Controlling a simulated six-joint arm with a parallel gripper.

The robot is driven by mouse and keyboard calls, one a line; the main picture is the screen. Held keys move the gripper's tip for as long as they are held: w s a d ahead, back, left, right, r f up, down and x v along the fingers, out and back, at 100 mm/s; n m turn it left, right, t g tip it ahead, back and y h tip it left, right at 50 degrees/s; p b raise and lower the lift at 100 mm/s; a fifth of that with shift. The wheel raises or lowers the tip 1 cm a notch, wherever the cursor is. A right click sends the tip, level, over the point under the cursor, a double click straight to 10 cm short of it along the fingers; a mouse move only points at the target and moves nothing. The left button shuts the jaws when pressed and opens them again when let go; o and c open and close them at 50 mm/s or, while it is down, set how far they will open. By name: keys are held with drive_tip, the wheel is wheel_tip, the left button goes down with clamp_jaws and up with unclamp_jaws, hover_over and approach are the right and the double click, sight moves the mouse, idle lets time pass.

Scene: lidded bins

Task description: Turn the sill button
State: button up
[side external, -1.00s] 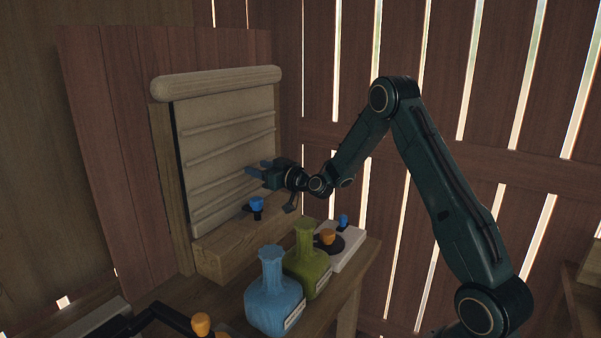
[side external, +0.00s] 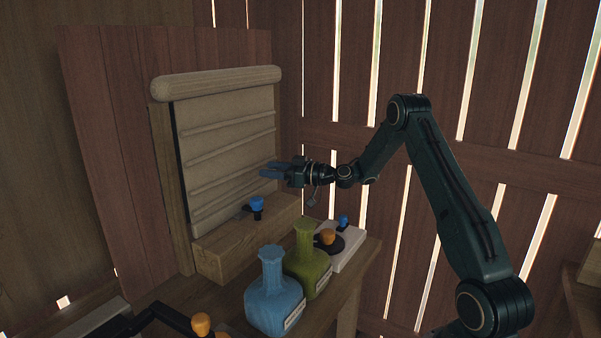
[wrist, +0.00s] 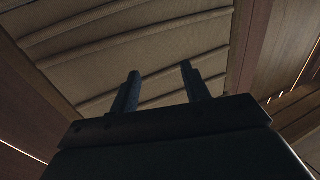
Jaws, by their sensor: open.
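The sill button, seemingly the blue knob (side external: 257,203) with a dark base, stands on the wooden sill (side external: 225,248) below a beige roller blind (side external: 222,130). My gripper (side external: 270,170) is in front of the blind, above and slightly right of the blue knob, and apart from it. Its fingers point left toward the blind, and nothing is held between them. In the wrist view the two fingers (wrist: 160,85) stand apart, with the ribbed blind (wrist: 125,45) behind them. The blue knob does not show in the wrist view.
A blue vase (side external: 272,297) and a green vase (side external: 307,268) stand in front of the sill. A white box (side external: 349,256) with a small blue knob (side external: 343,221) and an orange knob (side external: 327,237) are beside them. Another orange knob (side external: 201,324) is at the front left.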

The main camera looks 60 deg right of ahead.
approach(251, 201)
drive_tip(key=w, duration=0.4)
drive_tip(key=shift+s+d+f, duration=0.15)
drive_tip(key=shift+d+f, duration=0.15)
drive_tip(key=shift+f, duration=0.15)
drive_tip(key=shift+x, duration=3.8)
drive_tip(key=c, duration=0.7)
